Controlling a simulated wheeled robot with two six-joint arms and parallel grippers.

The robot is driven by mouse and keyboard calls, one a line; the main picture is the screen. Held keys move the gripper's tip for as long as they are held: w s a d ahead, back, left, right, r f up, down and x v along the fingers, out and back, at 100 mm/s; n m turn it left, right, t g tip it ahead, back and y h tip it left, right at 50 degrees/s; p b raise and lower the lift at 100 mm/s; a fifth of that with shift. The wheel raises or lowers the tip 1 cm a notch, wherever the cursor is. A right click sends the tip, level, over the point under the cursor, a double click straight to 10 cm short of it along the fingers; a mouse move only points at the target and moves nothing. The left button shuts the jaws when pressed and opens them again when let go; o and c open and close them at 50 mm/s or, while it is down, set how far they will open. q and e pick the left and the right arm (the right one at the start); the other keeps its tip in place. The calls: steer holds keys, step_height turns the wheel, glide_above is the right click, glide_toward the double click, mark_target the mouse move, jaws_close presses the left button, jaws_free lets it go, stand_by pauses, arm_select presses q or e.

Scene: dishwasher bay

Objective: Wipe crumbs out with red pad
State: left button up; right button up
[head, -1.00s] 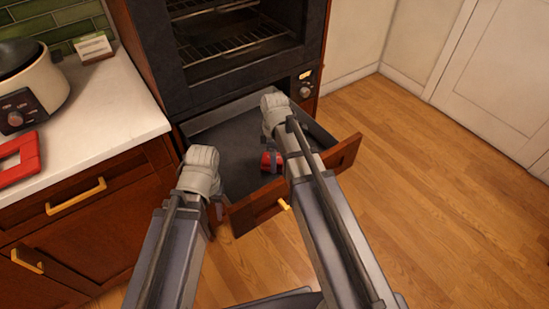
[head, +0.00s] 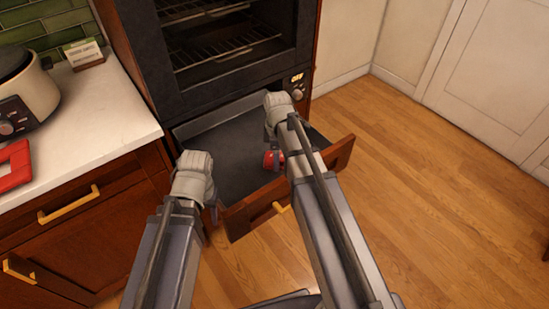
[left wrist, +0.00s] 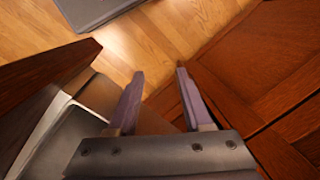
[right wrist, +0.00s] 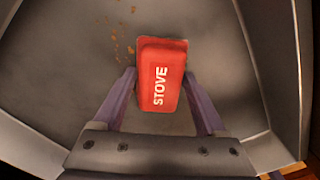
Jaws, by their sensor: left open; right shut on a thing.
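The red pad (right wrist: 160,80), marked STOVE, is between the fingers of my right gripper (right wrist: 159,74), which is shut on it. It is low inside the open drawer (right wrist: 75,70); whether it presses on the drawer floor I cannot tell. Brown crumbs (right wrist: 115,38) lie on the grey drawer floor, just ahead and left of the pad in the right wrist view. In the head view, a part of the red pad (head: 273,160) shows beside my right arm. My left gripper (left wrist: 159,73) is open and empty, by the left end of the drawer front.
The drawer's wooden front (head: 335,156) sticks out below the oven (head: 230,45). A white counter (head: 95,115) at left holds a cooker (head: 28,95), a red frame-like item (head: 14,166) and a small card (head: 84,54). The wood floor (head: 430,200) at right is clear.

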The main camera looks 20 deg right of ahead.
steer(key=shift+d, duration=0.15)
steer(key=shift+w+d+f, duration=0.1)
steer(key=shift+w+d, duration=0.15)
steer(key=shift+d, duration=0.35)
steer(key=shift+w+d+f, duration=0.1)
steer(key=shift+w+d, duration=0.15)
steer(key=shift+d, duration=0.6)
steer(key=shift+w+d, duration=0.1)
steer(key=shift+w+d+r, duration=0.1)
steer(key=shift+w+d, duration=0.2)
steer(key=shift+d, duration=0.5)
steer(key=shift+w+d+r, duration=0.1)
steer(key=shift+w+d, duration=0.2)
steer(key=shift+d, duration=0.45)
steer(key=shift+d, duration=0.15)
steer(key=shift+w+d+f, duration=0.1)
steer(key=shift+w+d, duration=0.2)
steer(key=shift+d, duration=0.45)
steer(key=shift+w+d+f, duration=0.1)
steer(key=shift+w+d, duration=0.15)
steer(key=shift+d, duration=0.45)
steer(key=shift+w, duration=0.1)
